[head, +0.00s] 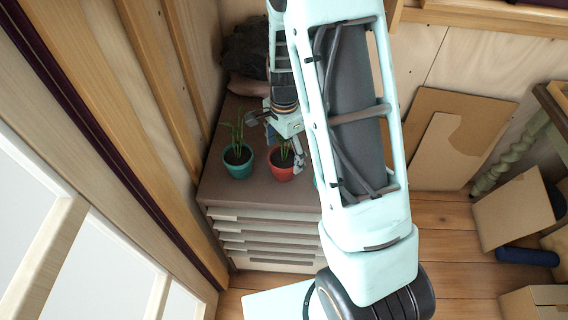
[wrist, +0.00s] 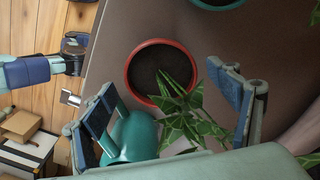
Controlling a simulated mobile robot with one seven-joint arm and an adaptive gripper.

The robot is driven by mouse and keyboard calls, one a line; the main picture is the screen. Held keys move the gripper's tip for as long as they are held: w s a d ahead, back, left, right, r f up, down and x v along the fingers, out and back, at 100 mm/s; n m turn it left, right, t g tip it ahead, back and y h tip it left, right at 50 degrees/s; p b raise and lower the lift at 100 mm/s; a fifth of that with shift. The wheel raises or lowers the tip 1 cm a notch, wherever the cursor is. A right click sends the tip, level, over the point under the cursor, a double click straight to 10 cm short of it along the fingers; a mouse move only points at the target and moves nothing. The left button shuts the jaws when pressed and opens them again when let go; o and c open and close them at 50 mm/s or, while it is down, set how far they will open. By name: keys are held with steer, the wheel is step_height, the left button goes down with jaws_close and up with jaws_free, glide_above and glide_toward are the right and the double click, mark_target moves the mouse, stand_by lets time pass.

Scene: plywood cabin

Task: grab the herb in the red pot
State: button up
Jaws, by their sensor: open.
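The red pot (head: 281,174) stands on the brown cabinet top, with its green herb (head: 285,155) partly hidden by my gripper. In the wrist view the round rim of the red pot (wrist: 129,78) surrounds dark soil. The leafy herb (wrist: 180,108) rises from it toward the camera, between my fingers. My gripper (head: 276,143) is over the red pot from above; it also shows in the wrist view (wrist: 168,100). Its two fingers are wide apart, one on each side of the herb's leaves, with nothing held.
A teal pot (head: 238,170) with a taller plant stands to the left of the red pot. A teal object (wrist: 132,137) lies close by the left finger in the wrist view. The drawer cabinet (head: 265,206) has bare top in front. A dark heap (head: 245,50) is behind.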

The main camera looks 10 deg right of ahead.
steer(key=shift+f, duration=1.15)
steer(key=c, duration=1.5)
steer(key=shift+r, duration=0.1)
